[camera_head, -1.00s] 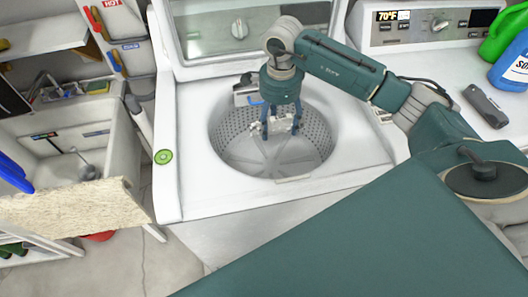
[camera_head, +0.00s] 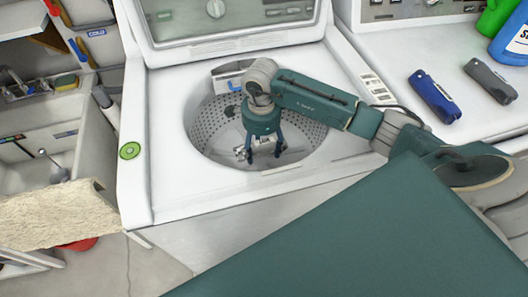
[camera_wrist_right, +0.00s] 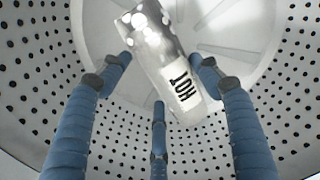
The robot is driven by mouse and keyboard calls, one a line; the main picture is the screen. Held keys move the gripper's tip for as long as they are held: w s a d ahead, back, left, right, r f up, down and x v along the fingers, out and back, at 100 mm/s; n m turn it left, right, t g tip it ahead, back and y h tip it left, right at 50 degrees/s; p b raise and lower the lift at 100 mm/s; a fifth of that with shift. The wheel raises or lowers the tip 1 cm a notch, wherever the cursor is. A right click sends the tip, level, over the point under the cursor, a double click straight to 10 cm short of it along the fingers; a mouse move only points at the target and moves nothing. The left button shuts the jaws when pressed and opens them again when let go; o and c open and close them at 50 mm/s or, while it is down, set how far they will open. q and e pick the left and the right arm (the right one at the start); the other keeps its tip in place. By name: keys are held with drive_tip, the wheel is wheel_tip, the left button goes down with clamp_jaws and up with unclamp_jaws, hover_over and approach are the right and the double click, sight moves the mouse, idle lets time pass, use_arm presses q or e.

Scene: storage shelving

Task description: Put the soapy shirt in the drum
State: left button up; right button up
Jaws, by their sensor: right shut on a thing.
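A silvery-grey bundle with white bubble-like spots and a "HOT" label shows in the right wrist view (camera_wrist_right: 165,55); I take it for the soapy shirt. In the head view a small grey-white part of the shirt (camera_head: 243,153) shows at my right gripper's fingertips. My right gripper (camera_head: 262,150) points down inside the round opening of the washer drum (camera_head: 307,133) and is shut on the shirt. In the wrist view the perforated drum wall (camera_wrist_right: 55,45) surrounds the fingers, and the drum floor lies behind the shirt. My left gripper is not in view.
The washer's lid (camera_head: 230,20) is raised behind the drum. A sink (camera_head: 50,130) is at the left, with a gap of floor before the washer.

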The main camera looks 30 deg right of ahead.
sight(262, 156)
wheel_tip(262, 156, down, 3)
drive_tip(key=shift+s+a+f+b, duration=0.1)
drive_tip(key=shift+s+b, duration=0.05)
drive_tip(key=shift+b, duration=0.55)
drive_tip(key=shift+f, duration=0.25)
drive_tip(key=shift+w+d, duration=0.25)
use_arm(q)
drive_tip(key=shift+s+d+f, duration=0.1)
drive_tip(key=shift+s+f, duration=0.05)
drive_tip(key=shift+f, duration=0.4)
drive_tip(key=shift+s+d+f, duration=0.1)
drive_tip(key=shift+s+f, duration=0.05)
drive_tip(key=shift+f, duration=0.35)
use_arm(e)
drive_tip(key=shift+s+a+r, duration=0.1)
drive_tip(key=shift+f+b, duration=0.25)
drive_tip(key=shift+b, duration=0.1)
drive_tip(key=shift+f, duration=0.4)
drive_tip(key=shift+b, duration=0.3)
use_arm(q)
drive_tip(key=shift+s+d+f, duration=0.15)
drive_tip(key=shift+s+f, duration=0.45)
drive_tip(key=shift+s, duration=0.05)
use_arm(e)
drive_tip(key=o, duration=1.5)
